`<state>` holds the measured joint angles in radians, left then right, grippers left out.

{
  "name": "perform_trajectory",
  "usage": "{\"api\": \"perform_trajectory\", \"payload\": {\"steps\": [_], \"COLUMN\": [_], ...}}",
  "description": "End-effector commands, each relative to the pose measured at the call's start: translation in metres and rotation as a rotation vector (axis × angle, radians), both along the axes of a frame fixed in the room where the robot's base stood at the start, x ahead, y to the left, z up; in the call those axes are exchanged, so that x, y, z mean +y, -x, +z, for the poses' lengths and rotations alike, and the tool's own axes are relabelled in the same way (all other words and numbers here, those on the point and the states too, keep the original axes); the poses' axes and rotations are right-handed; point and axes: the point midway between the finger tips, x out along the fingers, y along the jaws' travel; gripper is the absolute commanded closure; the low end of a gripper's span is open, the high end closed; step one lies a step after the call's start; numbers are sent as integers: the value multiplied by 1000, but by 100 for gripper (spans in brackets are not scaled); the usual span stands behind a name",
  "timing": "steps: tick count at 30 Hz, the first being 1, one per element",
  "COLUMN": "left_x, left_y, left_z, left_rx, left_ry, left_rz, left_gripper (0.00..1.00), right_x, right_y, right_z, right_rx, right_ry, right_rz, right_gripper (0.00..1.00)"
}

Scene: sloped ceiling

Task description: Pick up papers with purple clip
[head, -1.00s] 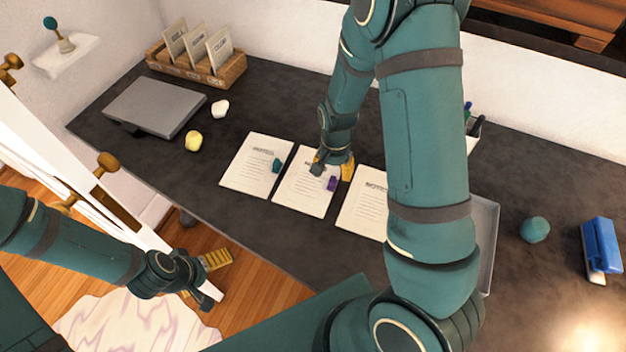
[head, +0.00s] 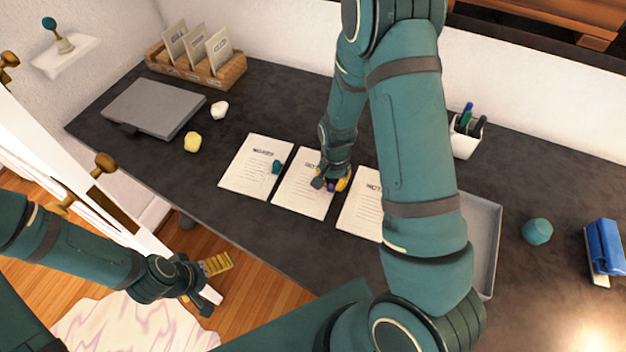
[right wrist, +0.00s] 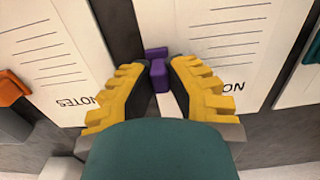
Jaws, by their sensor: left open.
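Three printed sheets lie in a row on the dark desk. The middle sheet (head: 300,190) bears a purple clip (right wrist: 157,70) near its edge. My right gripper (head: 333,184) is down at this sheet, and its yellow fingers stand on either side of the clip, close to it. Whether they press on it I cannot tell. The left sheet (head: 247,170) has a teal clip (head: 277,167). The right sheet (head: 358,217) is partly hidden by my right arm; an orange clip (right wrist: 10,88) shows in the right wrist view. My left gripper (head: 208,280) is open and empty, beside the desk's front edge.
A grey laptop (head: 152,107), a yellow lump (head: 192,142), a white lump (head: 220,109) and a card box (head: 197,66) are at left. A pen cup (head: 465,142), grey tray (head: 487,235), teal ball (head: 537,231) and blue stapler-like object (head: 604,250) are at right.

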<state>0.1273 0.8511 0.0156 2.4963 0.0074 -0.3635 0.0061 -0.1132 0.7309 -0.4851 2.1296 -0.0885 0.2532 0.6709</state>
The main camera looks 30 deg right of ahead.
Motion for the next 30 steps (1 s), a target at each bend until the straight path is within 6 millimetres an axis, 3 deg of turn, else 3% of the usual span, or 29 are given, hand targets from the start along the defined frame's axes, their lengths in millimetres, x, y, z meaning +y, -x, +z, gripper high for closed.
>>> {"api": "perform_trajectory", "payload": {"steps": [12, 24, 30], "left_x": [0, 1, 1], "left_y": [0, -6, -7], "left_z": [1, 18, 21], "left_rx": [-1, -13, -16], "left_ry": [0, -3, -4], "left_rz": [0, 10, 13], "left_gripper": [0, 0, 0], "right_x": [0, 0, 0], "right_y": [0, 0, 0], "right_z": [5, 77, 97], "right_rx": [1, -3, -1], "right_ry": [1, 0, -1], "right_rz": [0, 2, 1], "right_gripper": [100, 100, 100]}}
